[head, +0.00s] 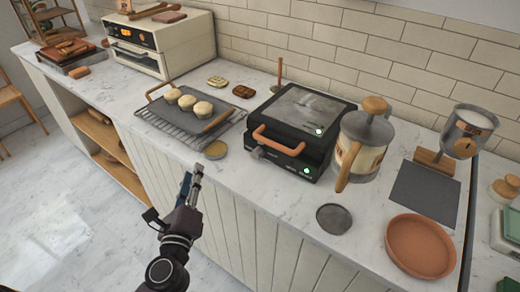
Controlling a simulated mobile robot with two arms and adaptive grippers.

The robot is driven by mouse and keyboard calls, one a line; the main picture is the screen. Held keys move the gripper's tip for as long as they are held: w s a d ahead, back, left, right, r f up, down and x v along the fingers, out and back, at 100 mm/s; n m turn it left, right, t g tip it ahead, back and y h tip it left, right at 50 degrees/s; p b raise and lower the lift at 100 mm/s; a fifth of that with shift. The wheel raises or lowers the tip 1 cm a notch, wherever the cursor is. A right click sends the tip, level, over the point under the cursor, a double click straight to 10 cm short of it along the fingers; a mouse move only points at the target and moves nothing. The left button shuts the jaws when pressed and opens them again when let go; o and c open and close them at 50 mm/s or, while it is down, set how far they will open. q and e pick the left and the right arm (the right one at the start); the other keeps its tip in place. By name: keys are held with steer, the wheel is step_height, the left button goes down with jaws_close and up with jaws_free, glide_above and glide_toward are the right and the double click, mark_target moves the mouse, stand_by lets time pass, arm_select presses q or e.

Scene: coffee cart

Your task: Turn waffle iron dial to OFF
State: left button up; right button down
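The waffle iron (300,112) is a black box with a grey top plate and a wooden front handle (278,141). It stands closed on the counter. A small grey dial (258,153) sits low on the left of its front face; its markings are too small to read. Green lights glow at the right of the front and on the top. My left gripper (193,176) is in front of the counter edge, left of and nearer than the dial, apart from it. Its fingers look close together, but their gap cannot be made out. My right gripper is out of view.
A wooden-handled tray (165,125) with pale round items sits on a wire rack left of the iron. A small round dish (215,149) lies near the dial. A wooden-handled pitcher (363,142) stands close on the right. A brown plate (421,246) is further right.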

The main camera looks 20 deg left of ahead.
arm_select(q)
step_height(320, 180, up, 4)
steer(key=d+m+t+h, duration=0.2)
steer(key=m, duration=0.3)
steer(key=m+g+h, duration=0.2)
steer(key=m+h, duration=0.6)
steer(key=m, duration=1.1)
glide_toward(255, 156)
steer(key=shift+w+r, duration=0.4)
steer(key=shift+w, duration=0.25)
steer(key=shift+f+m, duration=0.3)
steer(key=shift+m, duration=0.2)
steer(key=shift+w+d, duration=0.1)
steer(key=shift+w, duration=0.1)
steer(key=p+x, duration=0.1)
steer(key=x, duration=0.5)
steer(key=shift+s+f+p, duration=0.1)
steer(key=shift+p, duration=0.2)
steer(key=shift+x, duration=0.8)
steer(key=shift+d+f, duration=0.1)
steer(key=shift+c, duration=0.3)
jaws_close()
